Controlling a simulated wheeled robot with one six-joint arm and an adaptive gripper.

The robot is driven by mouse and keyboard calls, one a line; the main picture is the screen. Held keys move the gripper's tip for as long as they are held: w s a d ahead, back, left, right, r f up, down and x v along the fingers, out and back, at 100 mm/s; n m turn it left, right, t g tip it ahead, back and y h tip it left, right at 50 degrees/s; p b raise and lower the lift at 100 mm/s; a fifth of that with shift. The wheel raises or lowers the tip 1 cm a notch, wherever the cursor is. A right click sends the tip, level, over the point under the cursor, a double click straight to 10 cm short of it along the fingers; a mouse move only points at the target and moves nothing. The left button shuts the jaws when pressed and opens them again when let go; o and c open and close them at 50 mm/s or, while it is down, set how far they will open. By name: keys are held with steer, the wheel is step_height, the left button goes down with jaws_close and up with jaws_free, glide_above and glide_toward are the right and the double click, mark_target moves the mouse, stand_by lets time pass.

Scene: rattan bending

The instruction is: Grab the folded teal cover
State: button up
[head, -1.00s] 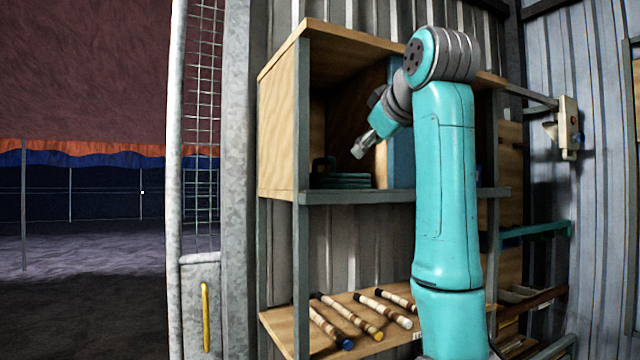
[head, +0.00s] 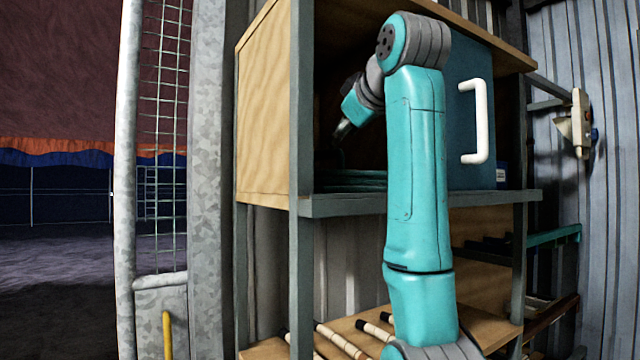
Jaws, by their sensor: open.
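The folded teal cover (head: 350,182) lies as a low stack of dark teal layers on the upper shelf of the cabinet, at its left side. It is in shadow, and my arm hides its right part. A dark loop shape stands at its left end, too dim to make out well. My gripper (head: 341,131) is open and empty, tilted down inside the compartment. It is above the cover and apart from it.
A blue panel with a white handle (head: 480,122) stands in the right part of the upper compartment. The wooden side wall (head: 265,110) and grey post (head: 301,110) bound the left. Several banded rods (head: 340,338) lie on the lower shelf.

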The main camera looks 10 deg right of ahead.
mark_target(328, 154)
steer(key=x, duration=0.9)
steer(key=shift+w+f, duration=0.35)
jaws_close()
